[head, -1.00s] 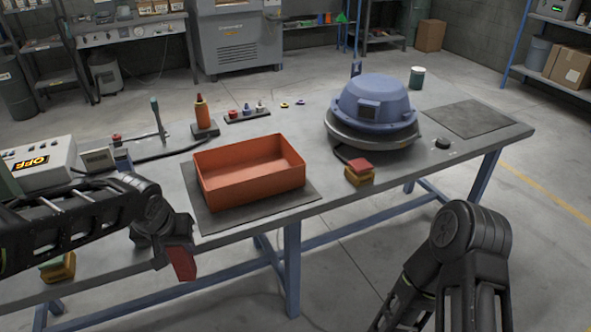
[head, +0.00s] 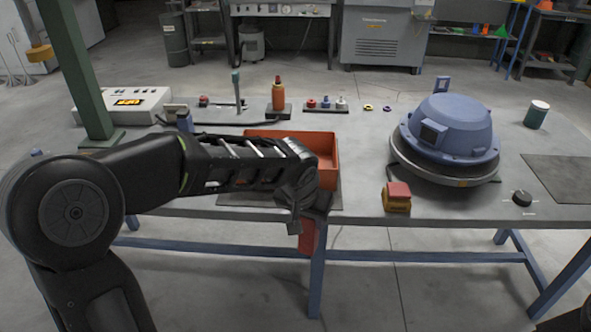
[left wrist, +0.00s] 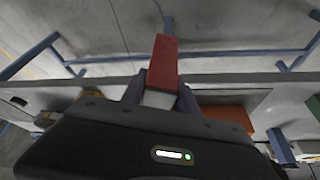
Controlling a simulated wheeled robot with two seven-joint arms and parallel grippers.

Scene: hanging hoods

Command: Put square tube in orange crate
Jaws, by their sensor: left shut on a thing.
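The orange crate (head: 328,150) stands on a dark mat on the table, partly hidden behind my left arm. My left gripper (head: 305,215) is in front of the crate, near the table's front edge. It is shut on a red square tube (head: 309,236), which hangs down from it. In the left wrist view the red tube (left wrist: 163,62) sticks out from between the fingers (left wrist: 160,97), and part of the orange crate (left wrist: 230,117) shows to the right. My right gripper is not in view.
A blue dome-shaped hood (head: 450,125) on a round base stands right of the crate. A red and yellow block (head: 397,197) lies near the front edge between them. A green post (head: 78,70) and a white control box (head: 122,103) are at the left. Small bottles stand behind the crate.

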